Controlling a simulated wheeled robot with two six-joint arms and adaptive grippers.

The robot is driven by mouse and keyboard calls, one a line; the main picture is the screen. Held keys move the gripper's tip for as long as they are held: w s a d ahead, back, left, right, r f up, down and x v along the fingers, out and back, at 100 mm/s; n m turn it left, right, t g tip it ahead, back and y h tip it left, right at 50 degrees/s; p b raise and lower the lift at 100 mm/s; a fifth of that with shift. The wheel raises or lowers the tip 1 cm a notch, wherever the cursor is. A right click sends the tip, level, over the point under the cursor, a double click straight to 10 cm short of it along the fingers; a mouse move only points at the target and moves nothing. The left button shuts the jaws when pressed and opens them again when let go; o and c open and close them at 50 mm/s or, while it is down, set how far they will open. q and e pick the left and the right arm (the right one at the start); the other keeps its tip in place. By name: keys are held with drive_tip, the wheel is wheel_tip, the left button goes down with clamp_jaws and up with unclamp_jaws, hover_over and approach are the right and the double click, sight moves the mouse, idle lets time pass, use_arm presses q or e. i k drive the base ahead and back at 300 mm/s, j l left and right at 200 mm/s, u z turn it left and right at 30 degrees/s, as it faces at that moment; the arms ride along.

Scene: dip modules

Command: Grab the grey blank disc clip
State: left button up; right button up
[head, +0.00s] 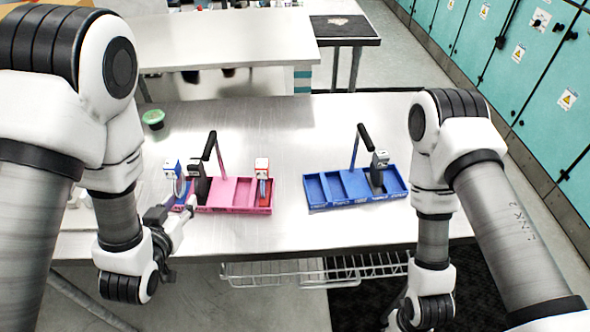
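A pink divided tray (224,208) stands on the bench in front of my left arm. A dark grey clip (200,186) stands in its left part, beside a clip with a blue-and-white head and a round disc (173,169). A grey-headed clip (379,160) stands upright in the right compartment of the blue tray (345,205). I cannot tell which grey piece is the blank disc clip. My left gripper (179,209) is open at the pink tray's left end, its fingers apart near the disc. My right gripper (392,318) is low at the bottom edge, mostly hidden.
A red-and-white-headed clip (262,168) stands in the pink tray's right compartment. Black-handled tools (209,145) (364,135) rise from both trays. A green-topped cup (153,118) stands behind. A wire rack (310,271) hangs below the front edge. The bench between the trays is clear.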

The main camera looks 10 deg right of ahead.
sight(381, 159)
drive_tip(key=l+z, duration=0.25)
drive_tip(key=l, duration=0.95)
drive_tip(key=l+z, duration=0.25)
drive_tip(key=l, duration=1)
